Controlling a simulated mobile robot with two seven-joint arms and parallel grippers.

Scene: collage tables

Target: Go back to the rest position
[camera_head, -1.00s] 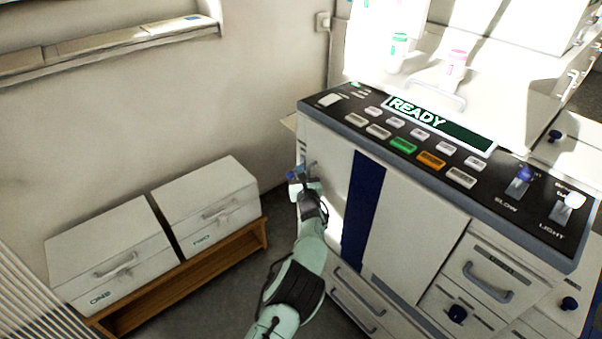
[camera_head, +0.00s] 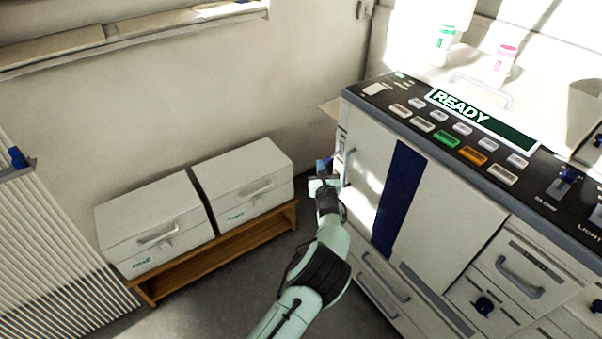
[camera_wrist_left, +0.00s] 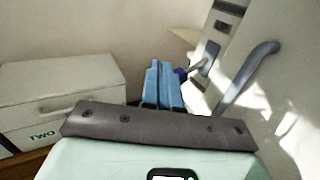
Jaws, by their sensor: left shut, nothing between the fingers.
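My left gripper (camera_head: 325,165) is in front of the left edge of the white machine (camera_head: 455,210), beside a grey vertical door handle (camera_head: 348,166). In the left wrist view its blue fingers (camera_wrist_left: 163,84) are together with nothing between them. The handle (camera_wrist_left: 248,78) stands just right of the fingers there, apart from them in the picture. My right gripper is in neither view.
White boxes ONE (camera_head: 150,225) and TWO (camera_head: 243,182) sit on a low wooden bench (camera_head: 222,248) at the left. A ribbed white radiator (camera_head: 45,255) stands at the far left. The grey floor between bench and machine is clear.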

